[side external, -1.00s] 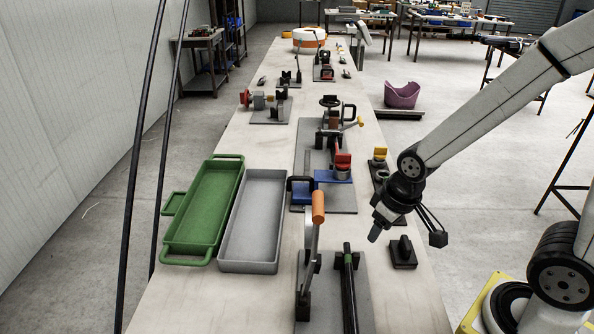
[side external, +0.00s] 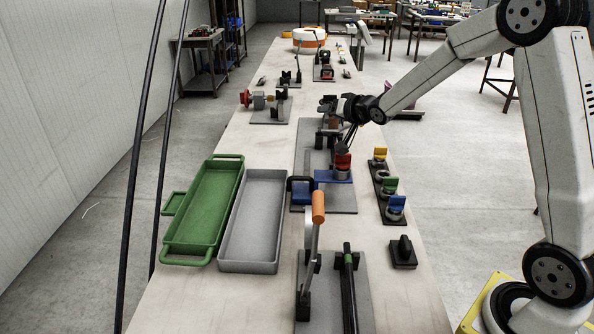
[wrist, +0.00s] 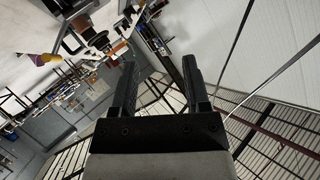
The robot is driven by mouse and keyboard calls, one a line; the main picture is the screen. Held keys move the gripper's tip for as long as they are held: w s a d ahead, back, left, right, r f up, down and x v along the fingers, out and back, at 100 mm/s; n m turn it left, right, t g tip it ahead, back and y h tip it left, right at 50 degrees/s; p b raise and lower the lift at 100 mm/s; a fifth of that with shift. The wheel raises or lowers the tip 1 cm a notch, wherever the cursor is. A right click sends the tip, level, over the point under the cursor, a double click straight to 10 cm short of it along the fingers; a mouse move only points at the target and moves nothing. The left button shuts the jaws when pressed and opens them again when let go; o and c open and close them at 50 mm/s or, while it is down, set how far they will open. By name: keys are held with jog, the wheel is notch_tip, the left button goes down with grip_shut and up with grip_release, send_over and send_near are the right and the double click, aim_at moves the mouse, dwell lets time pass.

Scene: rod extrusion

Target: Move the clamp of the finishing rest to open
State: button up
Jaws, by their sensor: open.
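I cannot tell for certain which fixture is the finishing rest. A small dark rest-like fixture with an upright lever (side external: 286,78) stands farther back on the bench, left of my gripper. Another lever fixture (side external: 325,70) stands behind it to the right. Their clamp positions are too small to read.
A near station has an orange-handled lever (side external: 318,207) and a black rod (side external: 349,285). The middle station carries a red block (side external: 343,161). A green tray (side external: 240,170) and a grey tray (side external: 277,222) lie left. Colored pieces (side external: 389,186) line the right edge.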

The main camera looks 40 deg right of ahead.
jog(key=d+f+m+h, duration=0.2)
jog(key=d+f+m, duration=0.2)
jog(key=d, duration=0.5)
jog(key=s+d+f+m+h, duration=0.1)
jog(key=d+f+m+h, duration=0.2)
jog(key=d+f+m, duration=0.2)
jog(key=d, duration=0.3)
jog(key=shift+d+f+m+t, duration=0.3)
jog(key=shift+d, duration=0.05)
jog(key=shift+w, duration=0.15)
jog(key=shift+x, duration=3.75)
grip_shut()
